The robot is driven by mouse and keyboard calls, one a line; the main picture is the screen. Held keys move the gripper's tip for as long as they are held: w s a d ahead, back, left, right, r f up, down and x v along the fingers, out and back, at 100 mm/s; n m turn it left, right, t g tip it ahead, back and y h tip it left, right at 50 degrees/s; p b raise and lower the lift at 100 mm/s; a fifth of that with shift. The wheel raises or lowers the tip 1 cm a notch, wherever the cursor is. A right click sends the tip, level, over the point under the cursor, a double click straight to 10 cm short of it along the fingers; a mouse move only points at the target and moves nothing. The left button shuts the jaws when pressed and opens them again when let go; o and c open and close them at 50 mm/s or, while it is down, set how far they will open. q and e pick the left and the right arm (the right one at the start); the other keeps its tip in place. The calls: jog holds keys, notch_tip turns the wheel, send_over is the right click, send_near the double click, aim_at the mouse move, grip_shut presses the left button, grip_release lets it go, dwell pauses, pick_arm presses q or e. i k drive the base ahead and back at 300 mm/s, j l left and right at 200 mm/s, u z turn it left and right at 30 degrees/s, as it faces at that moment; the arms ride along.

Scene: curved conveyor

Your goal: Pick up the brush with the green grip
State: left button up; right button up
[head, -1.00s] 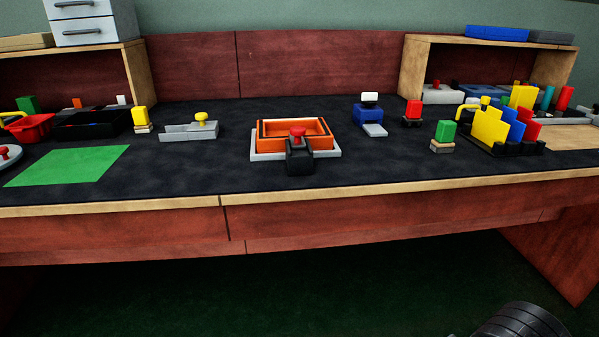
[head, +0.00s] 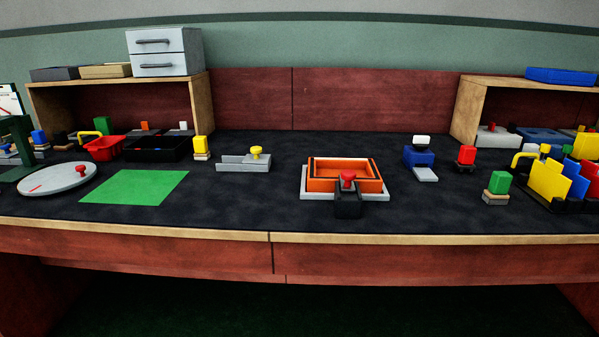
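The brush with the green grip (head: 498,183) stands upright on the dark bench top at the right, near the front. Its green block grip sits on a pale wooden base with a darker layer below. Similar pieces have a red grip (head: 466,156), behind it to the left, and a yellow grip (head: 200,146), far to the left. Neither of my grippers is in view.
A black rack with yellow, blue and red plates (head: 549,182) stands close to the right of the brush. An orange tray on a grey base (head: 345,182) lies to its left. A green mat (head: 135,187) lies at left. Bench top between is mostly clear.

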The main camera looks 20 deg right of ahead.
aim_at(500, 182)
jog(key=z, duration=1.55)
